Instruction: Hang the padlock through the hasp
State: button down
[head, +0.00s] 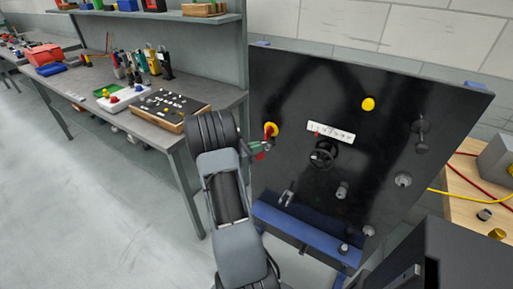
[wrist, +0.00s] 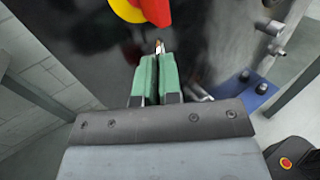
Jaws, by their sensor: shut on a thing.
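My gripper (head: 258,148) has green fingers and is in front of the left side of the dark panel, just below and left of a yellow and red rotary switch (head: 270,129). The fingers are shut on the padlock (head: 260,156), a small red piece showing below them. In the wrist view, a small metal tip shows between the closed fingertips (wrist: 160,55); the padlock's body is hidden. The switch (wrist: 155,10) is just beyond them. A small metal fitting (head: 286,198), possibly the hasp, sits low on the panel; I cannot tell for sure. The padlock looks apart from it.
The dark panel (head: 320,200) also carries a yellow button (head: 368,104), a black handwheel (head: 322,154) and several metal fittings. A blue ledge (head: 300,232) runs along its bottom. A grey workbench (head: 205,95) with tools stands left; a wooden table (head: 465,190) stands right.

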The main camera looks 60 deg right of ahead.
jog(key=shift+f+b, duration=0.85)
jog(key=shift+f, duration=0.55)
dwell(1.1)
jog(key=c, duration=1.2)
grip_release()
jog(key=v, duration=1.3)
jog(key=shift+w+a, duration=0.2)
jog(key=shift+a, duration=0.1)
jog(key=shift+f, duration=0.1)
